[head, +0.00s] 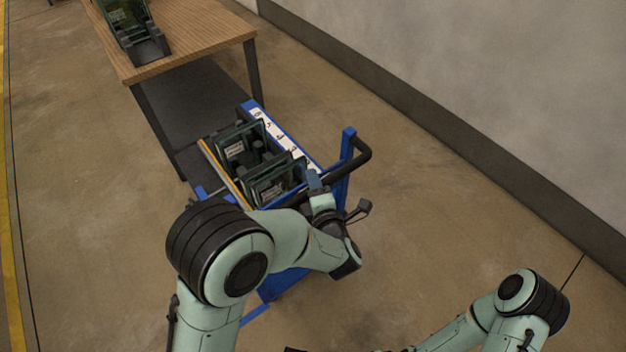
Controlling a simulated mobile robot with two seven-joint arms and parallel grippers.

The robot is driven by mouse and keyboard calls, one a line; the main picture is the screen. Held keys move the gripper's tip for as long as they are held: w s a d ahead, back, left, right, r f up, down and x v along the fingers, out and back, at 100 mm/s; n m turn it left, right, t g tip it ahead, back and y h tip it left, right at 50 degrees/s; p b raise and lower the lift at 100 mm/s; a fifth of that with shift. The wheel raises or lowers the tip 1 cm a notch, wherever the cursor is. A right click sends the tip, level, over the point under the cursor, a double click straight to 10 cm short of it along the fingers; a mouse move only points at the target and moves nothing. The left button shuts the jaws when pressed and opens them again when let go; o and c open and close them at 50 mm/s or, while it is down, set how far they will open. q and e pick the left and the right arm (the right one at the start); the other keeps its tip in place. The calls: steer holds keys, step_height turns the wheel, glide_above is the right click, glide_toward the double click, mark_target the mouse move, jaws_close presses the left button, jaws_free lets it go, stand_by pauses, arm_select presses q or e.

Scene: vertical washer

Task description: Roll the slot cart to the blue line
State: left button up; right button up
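The blue slot cart (347,190) stands in front of me, with several dark-framed green boards in its top. A white strip with slot numbers (280,137) runs along its far right side. Its black push handle (350,172) runs along the near end. My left gripper (314,182) is at the handle, its fingertips overlapping the bar. Whether the fingers are closed on it is hidden by the angle. My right arm is at the lower right, and its gripper is not clearly in view. No blue floor line shows.
A wooden table (190,35) with dark legs stands just beyond the cart, with a dark rack of boards (135,30) on it. A grey wall (480,80) runs along the right. A yellow floor line (11,290) is at far left. Floor between cart and wall is clear.

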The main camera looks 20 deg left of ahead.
arm_select(q)
steer(key=shift+w+a+f, duration=0.1)
steer(key=shift+w+a, duration=0.1)
steer(key=shift+w, duration=0.15)
jaws_close()
stand_by(1.2)
